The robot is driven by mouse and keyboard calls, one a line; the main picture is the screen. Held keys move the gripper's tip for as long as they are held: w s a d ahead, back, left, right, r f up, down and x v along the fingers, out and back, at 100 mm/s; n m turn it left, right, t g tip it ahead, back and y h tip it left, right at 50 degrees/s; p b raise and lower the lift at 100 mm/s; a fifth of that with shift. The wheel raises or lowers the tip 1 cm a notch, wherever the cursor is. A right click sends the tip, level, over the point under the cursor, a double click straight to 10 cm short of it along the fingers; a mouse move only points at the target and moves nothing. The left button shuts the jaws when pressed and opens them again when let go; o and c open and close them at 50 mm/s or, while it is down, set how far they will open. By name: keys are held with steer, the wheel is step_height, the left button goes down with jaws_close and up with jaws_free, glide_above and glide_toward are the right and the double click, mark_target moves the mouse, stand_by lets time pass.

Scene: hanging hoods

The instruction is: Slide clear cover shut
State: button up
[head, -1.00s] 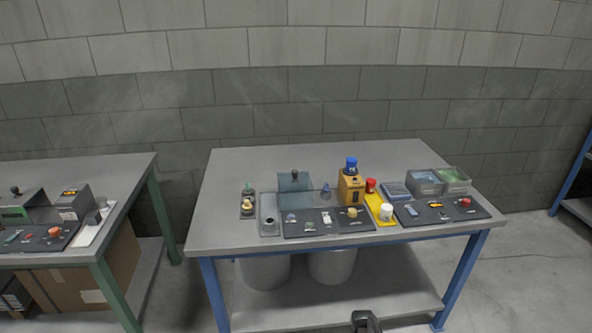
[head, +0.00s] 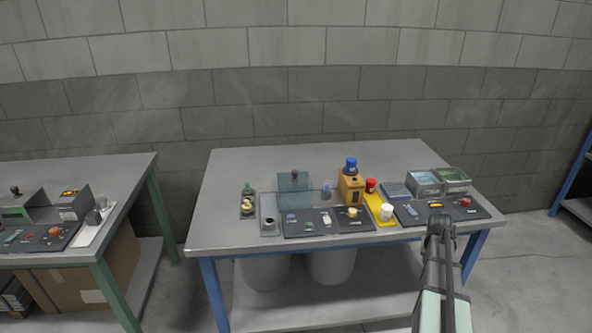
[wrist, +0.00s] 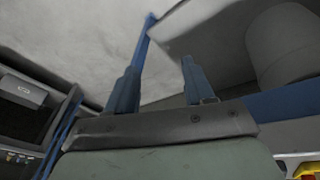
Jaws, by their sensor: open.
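The clear cover (head: 294,187) is a bluish see-through panel with a small dark knob near its top edge. It stands at the back of a grey tray-like base (head: 268,212) on the middle table, left of centre in the head view. I cannot tell from here how it runs on its base. My gripper (head: 440,222) is at the table's front edge, right of centre, well away from the cover. In the wrist view my gripper (wrist: 160,85) shows two blue fingers spread apart with nothing between them. The cover does not show in the wrist view.
On the table (head: 225,235) are a yellow box with a blue-capped bottle (head: 351,187), a yellow tray with red and white pieces (head: 384,212), dark control panels (head: 326,222), and clear bins (head: 424,183). The table's back left is free. Another bench (head: 130,172) stands left.

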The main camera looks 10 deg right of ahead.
steer(key=w+d+r+t, duration=0.1)
steer(key=w+d+r, duration=0.15)
steer(key=r, duration=0.25)
steer(key=w+d+r, duration=0.2)
steer(key=d+r, duration=0.1)
steer(key=r, duration=0.2)
step_height(320, 180, up, 23)
steer(key=n+y, duration=0.6)
steer(key=n, duration=0.9)
glide_above(295, 171)
steer(key=s+d, duration=0.4)
steer(key=shift+t, duration=0.3)
steer(key=x, duration=1.3)
steer(key=shift+w+a, duration=0.2)
steer(key=shift+c, duration=0.2)
jaws_close()
